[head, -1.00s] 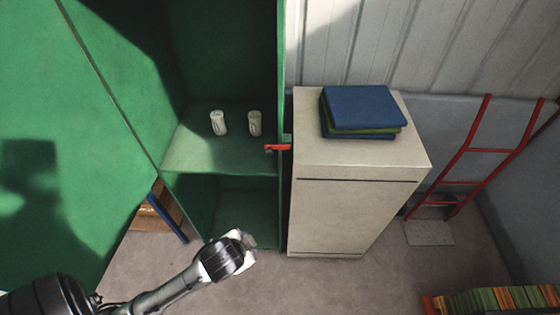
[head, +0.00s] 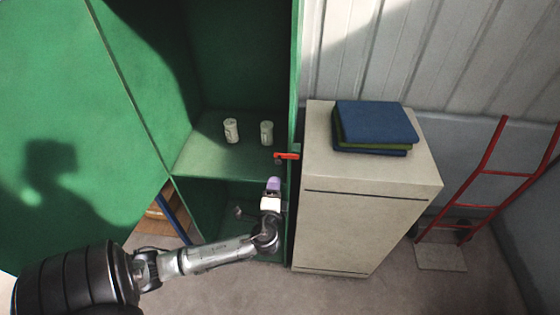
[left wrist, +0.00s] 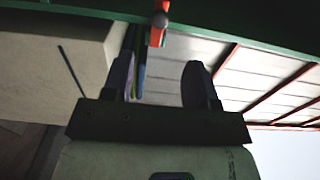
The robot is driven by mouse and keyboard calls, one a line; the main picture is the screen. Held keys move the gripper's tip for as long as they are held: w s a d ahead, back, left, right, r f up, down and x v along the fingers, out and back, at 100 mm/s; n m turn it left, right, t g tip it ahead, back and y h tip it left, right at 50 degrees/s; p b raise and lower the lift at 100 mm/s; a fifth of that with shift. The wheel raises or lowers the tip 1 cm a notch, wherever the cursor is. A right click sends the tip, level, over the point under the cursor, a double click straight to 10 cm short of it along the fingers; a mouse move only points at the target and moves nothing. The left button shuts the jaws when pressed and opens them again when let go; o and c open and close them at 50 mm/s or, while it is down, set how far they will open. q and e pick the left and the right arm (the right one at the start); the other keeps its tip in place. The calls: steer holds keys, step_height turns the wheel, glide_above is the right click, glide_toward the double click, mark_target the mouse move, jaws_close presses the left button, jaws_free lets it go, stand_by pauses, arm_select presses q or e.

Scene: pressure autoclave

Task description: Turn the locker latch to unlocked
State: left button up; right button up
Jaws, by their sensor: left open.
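The red locker latch (head: 287,156) sits on the right edge of the green locker (head: 297,60), at shelf height. In the left wrist view the latch (left wrist: 158,28) is at the top middle, with a round grey knob on its face. My left gripper (head: 274,184) is just below the latch in the head view, pointing up toward it. In the left wrist view the left gripper (left wrist: 160,82) is open and empty, its two dark fingers apart. The latch lies beyond the fingertips, toward the left finger's side. My right gripper is not in view.
Two pale cans (head: 231,130) stand on the locker shelf. A beige cabinet (head: 350,235) with folded blue and green cloths (head: 376,122) stands close to the right of the latch. A red hand truck (head: 490,172) leans at the far right. The green door (head: 60,130) is swung open.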

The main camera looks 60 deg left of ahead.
mark_target(278, 163)
arm_select(q)
steer(key=p+x, duration=0.2)
steer(key=x, duration=0.9)
steer(key=shift+w+a, duration=0.25)
steer(key=shift+w, duration=0.05)
jaws_close()
